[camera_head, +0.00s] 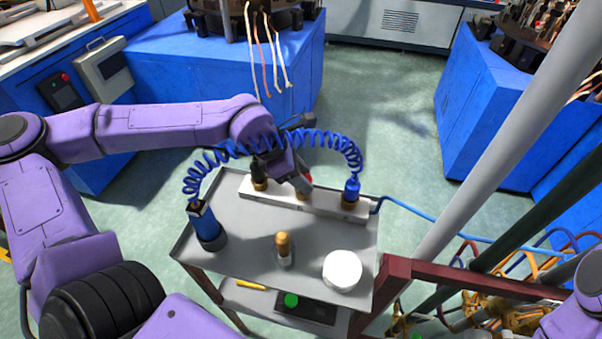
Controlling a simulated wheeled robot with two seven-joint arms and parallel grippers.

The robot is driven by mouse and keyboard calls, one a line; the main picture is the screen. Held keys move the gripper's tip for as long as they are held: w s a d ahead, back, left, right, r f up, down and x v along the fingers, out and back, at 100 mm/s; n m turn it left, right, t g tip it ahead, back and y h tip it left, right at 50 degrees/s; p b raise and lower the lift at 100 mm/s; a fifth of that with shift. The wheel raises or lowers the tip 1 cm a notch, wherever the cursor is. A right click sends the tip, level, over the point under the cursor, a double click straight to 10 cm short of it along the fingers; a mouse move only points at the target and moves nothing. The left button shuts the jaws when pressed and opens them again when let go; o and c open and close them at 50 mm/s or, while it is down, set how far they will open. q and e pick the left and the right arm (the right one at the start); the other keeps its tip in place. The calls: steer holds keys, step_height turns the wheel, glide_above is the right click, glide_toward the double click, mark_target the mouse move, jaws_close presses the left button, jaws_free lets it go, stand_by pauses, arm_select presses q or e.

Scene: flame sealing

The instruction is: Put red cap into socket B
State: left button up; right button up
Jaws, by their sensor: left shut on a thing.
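My left gripper (300,182) reaches over the back of the grey cart and is shut on the red cap (308,177). Only a small bit of red shows beside the fingers. The cap is at the middle socket (302,196) of a white bar (326,205); I cannot tell whether it is in it or just above it. A black-topped piece (259,174) stands in the bar's left socket and a blue-topped piece (351,188) in its right one. No socket letters are legible. My right gripper is out of view.
On the cart (245,222) stand a blue device (207,228), a small bottle with a tan top (283,246) and a round white object (342,268). A coiled blue hose (325,140) arches over the bar. A red-brown rail (470,275) is at right.

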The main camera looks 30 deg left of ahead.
arm_select(q)
steer(key=shift+f, duration=0.4)
steer(key=o, duration=1.1)
step_height(320, 180, up, 7)
steer(key=p, duration=0.7)
steer(key=shift+r, duration=0.1)
steer(key=shift+r+p, duration=0.95)
steer(key=shift+p, duration=0.1)
steer(key=shift+f, duration=0.1)
